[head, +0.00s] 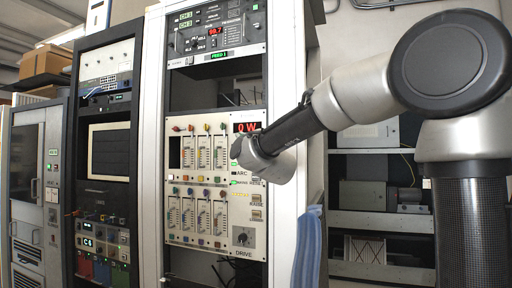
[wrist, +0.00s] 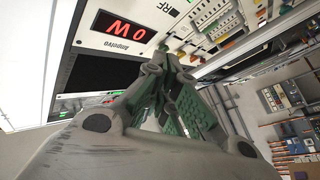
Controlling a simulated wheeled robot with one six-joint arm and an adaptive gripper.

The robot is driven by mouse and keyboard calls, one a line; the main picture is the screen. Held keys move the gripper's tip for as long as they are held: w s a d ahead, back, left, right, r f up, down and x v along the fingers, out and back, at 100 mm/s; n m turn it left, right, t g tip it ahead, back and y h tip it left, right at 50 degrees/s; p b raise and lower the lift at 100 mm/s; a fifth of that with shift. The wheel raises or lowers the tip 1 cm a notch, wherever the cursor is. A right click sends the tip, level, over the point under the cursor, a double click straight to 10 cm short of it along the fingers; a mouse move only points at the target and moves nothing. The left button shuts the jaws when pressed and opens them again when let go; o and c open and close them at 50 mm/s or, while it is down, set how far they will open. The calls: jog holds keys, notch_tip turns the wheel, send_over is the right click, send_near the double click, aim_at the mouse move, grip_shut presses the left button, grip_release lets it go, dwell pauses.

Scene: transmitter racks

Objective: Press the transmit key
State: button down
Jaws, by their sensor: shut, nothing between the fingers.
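The transmitter panel (head: 216,185) is light grey, in a white-framed rack at the middle of the head view. It has rows of coloured sliders, a red "0 W" display (head: 246,127), small lit labels and a drive knob (head: 243,237). I cannot make out which control is the transmit key. My arm's end covers part of the panel's right side in the head view, and the fingers are not clear there. In the wrist view, my gripper (wrist: 168,58) is shut and empty, its tips in front of the panel. The upside-down display (wrist: 118,31) is to their left. Contact cannot be told.
A unit with a red "98.7" readout (head: 215,31) sits above the panel. A black rack (head: 103,150) stands to the left. A blue cloth-like strip (head: 308,248) hangs at the rack's right edge. Shelves with grey boxes (head: 362,195) stand behind my arm.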

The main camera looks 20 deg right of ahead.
jog(key=w+d, duration=0.5)
jog(key=w, duration=0.1)
jog(key=shift+w, duration=0.4)
dwell(1.2)
jog(key=shift+w+d, duration=0.25)
jog(key=shift+w, duration=0.1)
jog(key=shift+w+d, duration=0.2)
jog(key=shift+w, duration=0.1)
dwell(0.6)
jog(key=shift+s, duration=0.1)
jog(key=shift+s+a, duration=0.45)
jog(key=shift+s, duration=0.1)
dwell(0.3)
jog(key=s+a, duration=0.1)
jog(key=s, duration=0.1)
jog(key=s+a, duration=0.2)
dwell(0.4)
